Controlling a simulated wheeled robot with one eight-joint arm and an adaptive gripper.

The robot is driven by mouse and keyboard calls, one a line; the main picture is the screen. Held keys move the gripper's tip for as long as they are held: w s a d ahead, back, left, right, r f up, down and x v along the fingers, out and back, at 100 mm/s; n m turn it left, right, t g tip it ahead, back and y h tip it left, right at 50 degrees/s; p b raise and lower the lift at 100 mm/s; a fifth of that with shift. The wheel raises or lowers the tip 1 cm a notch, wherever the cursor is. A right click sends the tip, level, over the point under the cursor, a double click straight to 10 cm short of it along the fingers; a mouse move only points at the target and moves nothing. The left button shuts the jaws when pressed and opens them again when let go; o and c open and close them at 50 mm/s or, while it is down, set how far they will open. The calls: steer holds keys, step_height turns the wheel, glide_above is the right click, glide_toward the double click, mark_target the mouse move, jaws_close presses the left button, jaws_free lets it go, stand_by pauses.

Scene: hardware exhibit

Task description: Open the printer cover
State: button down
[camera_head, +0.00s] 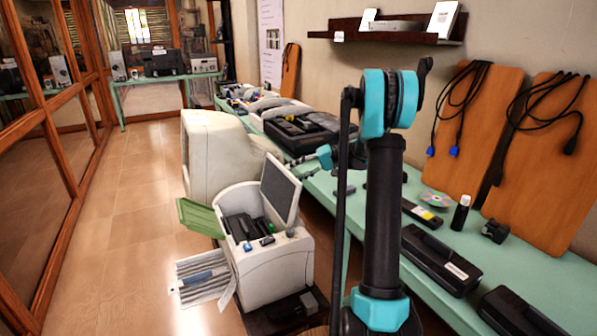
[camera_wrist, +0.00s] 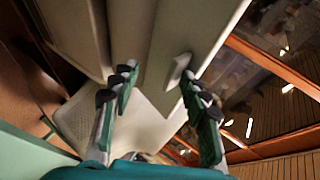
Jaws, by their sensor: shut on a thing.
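The white printer (camera_head: 270,266) stands low, left of the green table. Its cover (camera_head: 281,190) is raised steeply, with the dark grey inner face showing and the dark insides exposed below. A green flap (camera_head: 201,217) sticks out at its left. My gripper (camera_head: 303,158) is at the cover's upper edge, small and partly hidden by other parts. In the wrist view my gripper (camera_wrist: 160,84) has its two fingers on either side of a pale panel, shut on what appears to be the cover. The exact contact is unclear.
A large beige casing (camera_head: 214,155) stands just behind the printer. The green table (camera_head: 480,262) runs along the right wall with dark devices, a disc (camera_head: 435,198) and a small bottle (camera_head: 460,211). The tiled floor (camera_head: 125,200) to the left is clear.

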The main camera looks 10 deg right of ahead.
steer(key=shift+s+a+f, duration=0.15)
steer(key=shift+s+f, duration=0.05)
steer(key=shift+f, duration=0.25)
steer(key=c, duration=1.4)
jaws_free()
steer(key=shift+w+a+f, duration=0.1)
steer(key=shift+c, duration=0.2)
steer(key=shift+d, duration=0.35)
steer(key=shift+c, duration=0.5)
steer(key=v, duration=1.1)
steer(key=shift+w+d+r, duration=0.1)
steer(key=shift+d+r, duration=0.1)
steer(key=shift+r, duration=0.25)
steer(key=shift+c, duration=0.5)
steer(key=shift+d, duration=0.1)
